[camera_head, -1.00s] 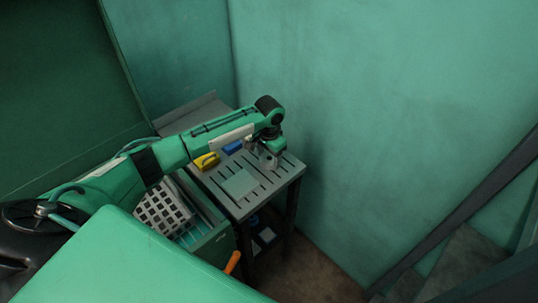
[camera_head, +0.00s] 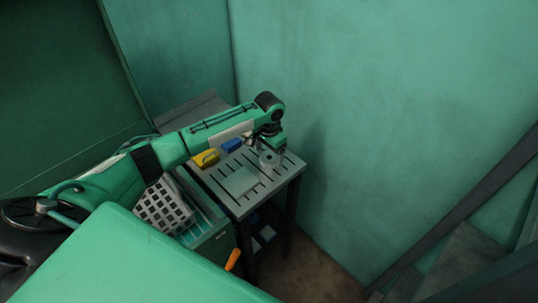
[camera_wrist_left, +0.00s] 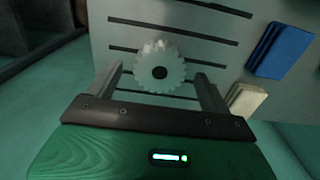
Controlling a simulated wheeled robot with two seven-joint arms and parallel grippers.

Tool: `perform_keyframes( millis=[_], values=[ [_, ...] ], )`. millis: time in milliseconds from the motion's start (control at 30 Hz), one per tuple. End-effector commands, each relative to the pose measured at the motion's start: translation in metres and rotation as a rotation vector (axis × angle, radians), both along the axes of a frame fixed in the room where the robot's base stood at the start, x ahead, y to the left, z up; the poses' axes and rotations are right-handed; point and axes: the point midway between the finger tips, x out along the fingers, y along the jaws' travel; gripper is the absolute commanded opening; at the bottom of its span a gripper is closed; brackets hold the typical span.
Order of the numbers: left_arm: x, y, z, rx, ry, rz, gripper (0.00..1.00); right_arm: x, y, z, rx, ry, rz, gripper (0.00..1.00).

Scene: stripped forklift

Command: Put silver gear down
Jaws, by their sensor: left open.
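The silver gear (camera_head: 268,160) rests on the slotted grey tabletop (camera_head: 284,173), near its far right part. In the left wrist view the toothed gear (camera_wrist_left: 160,68) with its dark centre hole shows between my left gripper's two fingers, with gaps on both sides. My left gripper (camera_head: 268,147) is open, just beyond and above the gear in the head view. It also shows in the left wrist view (camera_wrist_left: 158,72). My right gripper is not in view.
A yellow object (camera_head: 206,158) and a blue block (camera_head: 232,145) lie left of the gear. A pale square plate (camera_head: 240,181) lies in front of them. A white perforated basket (camera_head: 164,207) stands at the table's left. Green walls rise behind.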

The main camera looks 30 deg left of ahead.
Motion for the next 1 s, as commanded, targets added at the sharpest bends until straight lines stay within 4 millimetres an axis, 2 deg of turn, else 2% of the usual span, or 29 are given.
perform_keyframes(
  millis=[300,500,700,1000],
  values=[
    [0.001,0.000,0.066,0.000,-0.004,0.000,0.83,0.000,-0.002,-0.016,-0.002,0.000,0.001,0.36],
    [0.001,0.000,0.098,-0.001,-0.002,0.001,0.83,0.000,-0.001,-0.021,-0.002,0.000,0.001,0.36],
    [0.000,0.000,0.110,-0.001,0.000,0.000,0.83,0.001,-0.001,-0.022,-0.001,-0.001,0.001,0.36],
    [0.000,0.000,0.110,-0.001,0.001,0.000,0.83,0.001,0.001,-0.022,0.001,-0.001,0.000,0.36]
  ],
)
